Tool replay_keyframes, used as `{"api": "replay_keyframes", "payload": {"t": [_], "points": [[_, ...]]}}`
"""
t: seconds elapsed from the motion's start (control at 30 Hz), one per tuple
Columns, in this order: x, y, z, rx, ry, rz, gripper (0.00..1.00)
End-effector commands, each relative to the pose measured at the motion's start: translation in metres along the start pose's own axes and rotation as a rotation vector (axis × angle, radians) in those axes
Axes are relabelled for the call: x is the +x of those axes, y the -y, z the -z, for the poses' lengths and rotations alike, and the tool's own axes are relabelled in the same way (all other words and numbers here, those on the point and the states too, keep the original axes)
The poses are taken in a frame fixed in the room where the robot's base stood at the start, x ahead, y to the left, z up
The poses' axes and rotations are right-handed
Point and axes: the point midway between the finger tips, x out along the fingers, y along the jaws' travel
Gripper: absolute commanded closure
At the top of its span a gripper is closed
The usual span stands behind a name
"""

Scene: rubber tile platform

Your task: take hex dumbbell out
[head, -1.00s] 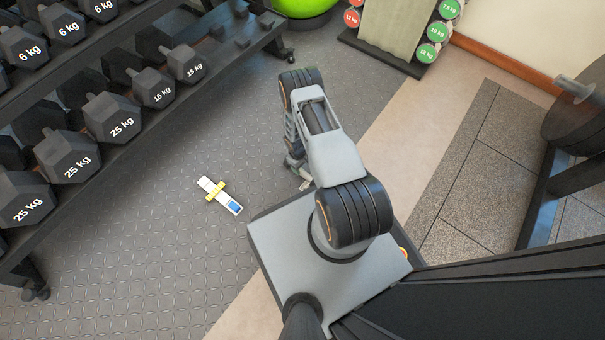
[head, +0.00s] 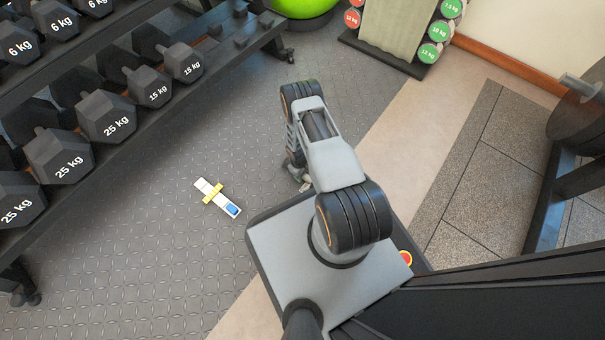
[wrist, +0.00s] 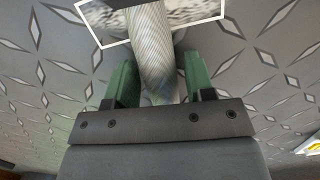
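In the wrist view, the two green fingers of my gripper (wrist: 162,80) stand apart. A ridged silvery bar (wrist: 152,45), which looks like a handle, runs between them. Whether the fingers press on it is not clear. Dark parts beside the bar's upper end may belong to a dumbbell, but its full shape is cut off. Several black hex dumbbells (head: 106,117) sit on a rack at the left, away from my gripper.
The black rack (head: 128,136) fills the left side. A white and yellow item (head: 217,197) lies on the floor beside my base. A white-edged speckled patch (wrist: 200,12) lies beyond the fingers. A green ball (head: 303,6) and a small weight stand (head: 388,49) are at the back.

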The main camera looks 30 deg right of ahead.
Motion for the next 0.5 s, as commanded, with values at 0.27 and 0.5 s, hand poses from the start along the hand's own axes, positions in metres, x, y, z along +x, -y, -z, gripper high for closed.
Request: {"api": "replay_keyframes", "payload": {"t": [0.27,0.5], "points": [[-0.0001,0.0,0.0,0.0,0.0,0.0,0.78],[-0.0001,0.0001,0.0,-0.001,0.0,0.0,1.0]]}}
